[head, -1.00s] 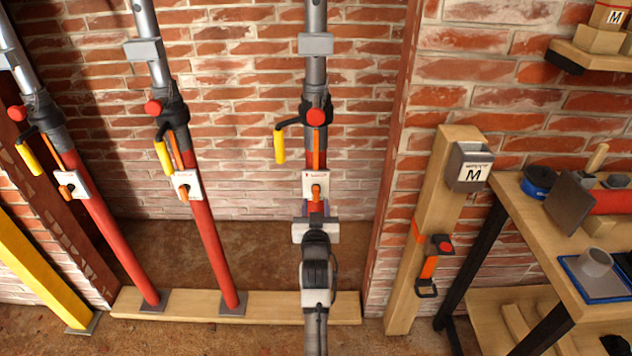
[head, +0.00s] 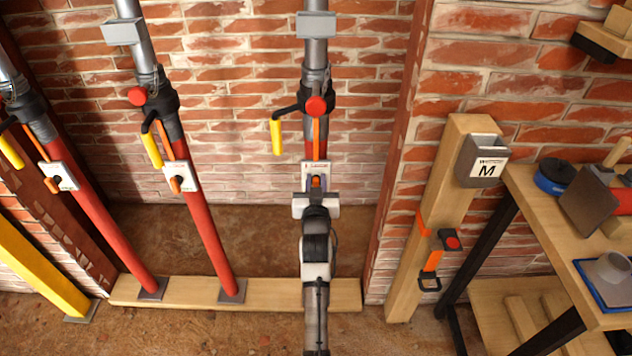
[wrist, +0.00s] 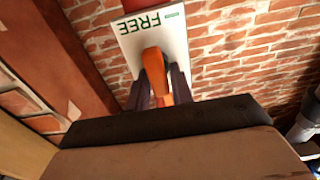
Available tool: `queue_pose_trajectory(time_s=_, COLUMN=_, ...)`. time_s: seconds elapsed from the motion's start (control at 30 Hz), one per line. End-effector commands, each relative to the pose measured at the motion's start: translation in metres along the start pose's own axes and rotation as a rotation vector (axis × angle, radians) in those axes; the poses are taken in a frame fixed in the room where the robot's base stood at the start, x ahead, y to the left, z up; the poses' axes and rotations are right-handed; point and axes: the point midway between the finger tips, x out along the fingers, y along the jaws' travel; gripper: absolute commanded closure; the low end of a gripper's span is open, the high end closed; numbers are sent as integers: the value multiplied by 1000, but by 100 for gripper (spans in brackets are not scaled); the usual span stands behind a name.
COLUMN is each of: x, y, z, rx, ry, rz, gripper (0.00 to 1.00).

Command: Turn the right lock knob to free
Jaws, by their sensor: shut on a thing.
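The right prop carries a white lock plate (head: 309,168) with an orange lock knob (head: 317,181). My gripper (head: 316,188) reaches up from below, in front of the red tube, and covers part of the knob. In the wrist view, the dark fingers sit on both sides of the orange knob (wrist: 153,62), shut on it. The white plate (wrist: 174,38) behind shows the green word FREE, upside down, with a green mark beside it. The knob's base end shows; its lower part is between the fingers.
Two more red props stand left, the middle one with its own lock plate (head: 181,176). Above the right knob hang a yellow-gripped crank (head: 277,137) and a red button (head: 316,105). A wooden post (head: 430,220) and workbench (head: 525,190) stand right.

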Motion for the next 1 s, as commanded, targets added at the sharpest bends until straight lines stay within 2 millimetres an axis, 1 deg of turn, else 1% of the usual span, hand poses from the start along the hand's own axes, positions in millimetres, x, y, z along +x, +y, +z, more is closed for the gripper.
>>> queue_pose_trajectory(time_s=0.03, x=0, y=0, z=0, rx=0, ry=0, rz=0, gripper=87)
queue_pose_trajectory(time_s=0.13, x=0, y=0, z=0, rx=0, ry=0, rz=0, gripper=100)
queue_pose_trajectory(time_s=0.37, x=0, y=0, z=0, rx=17, ry=0, rz=0, gripper=100)
queue_pose_trajectory(time_s=0.57, x=0, y=1, z=0, rx=94, ry=0, rz=-1, gripper=100)
queue_pose_trajectory(time_s=0.77, x=0, y=3, z=1, rx=244, ry=0, rz=0, gripper=100)
queue_pose_trajectory(time_s=1.0, x=0, y=6, z=1, rx=469, ry=1, rz=-1, gripper=100)
